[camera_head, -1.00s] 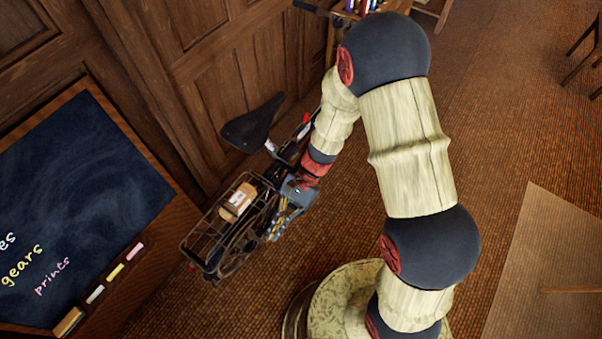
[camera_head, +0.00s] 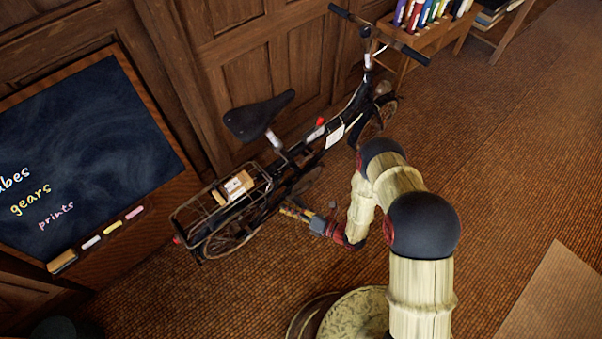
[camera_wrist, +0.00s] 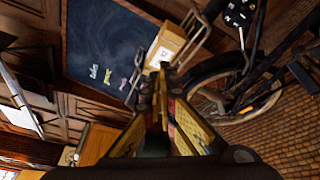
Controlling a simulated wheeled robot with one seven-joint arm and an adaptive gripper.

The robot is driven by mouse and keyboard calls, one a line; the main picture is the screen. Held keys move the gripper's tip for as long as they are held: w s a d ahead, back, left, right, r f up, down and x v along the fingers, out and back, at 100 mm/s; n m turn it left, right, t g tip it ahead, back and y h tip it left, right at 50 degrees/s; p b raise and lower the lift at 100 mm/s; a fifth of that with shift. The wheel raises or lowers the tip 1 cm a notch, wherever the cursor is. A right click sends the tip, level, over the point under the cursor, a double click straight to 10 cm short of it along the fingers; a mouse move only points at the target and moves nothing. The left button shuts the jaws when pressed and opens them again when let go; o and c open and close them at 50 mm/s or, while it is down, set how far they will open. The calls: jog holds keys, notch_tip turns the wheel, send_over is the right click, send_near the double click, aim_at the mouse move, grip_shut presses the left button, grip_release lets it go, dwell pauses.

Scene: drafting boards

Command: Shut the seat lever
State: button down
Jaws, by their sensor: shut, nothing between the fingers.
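A black bicycle leans along the panelled wall in the head view. Its dark seat (camera_head: 258,115) sits on a pale seat post (camera_head: 274,140). A small red-tipped part (camera_head: 320,122) stands up from the frame ahead of the seat; I cannot tell whether it is the seat lever. No lever shows clearly at the post. My gripper (camera_head: 285,208) is shut and empty, low beside the rear wheel on the near side, below and apart from the seat. In the wrist view its fingers (camera_wrist: 163,78) are together, pointing toward the rear rack and wheel (camera_wrist: 213,88).
A wire rear basket (camera_head: 190,215) holds a cardboard box (camera_head: 233,187). A chalkboard (camera_head: 85,130) stands at the left. A book rack (camera_head: 430,35) stands beyond the handlebar (camera_head: 385,38). The brown floor right of the bicycle is open as far as a pale board (camera_head: 555,300).

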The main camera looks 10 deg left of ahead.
jog(key=w+d+r+m+t, duration=0.2)
jog(key=w+d+m+t, duration=0.1)
jog(key=w, duration=0.3)
jog(key=shift+r+m+h, duration=0.3)
jog(key=shift+m, duration=0.6)
jog(key=shift+w+a, duration=0.15)
jog(key=r+b+x, duration=0.1)
jog(key=b+x, duration=0.1)
jog(key=x, duration=0.8)
jog(key=w+d, duration=0.2)
jog(key=d, duration=0.1)
jog(key=shift+w+d+r+b, duration=0.15)
jog(key=shift+w+r+b, duration=0.05)
jog(key=shift+w+b, duration=0.1)
jog(key=shift+d, duration=0.1)
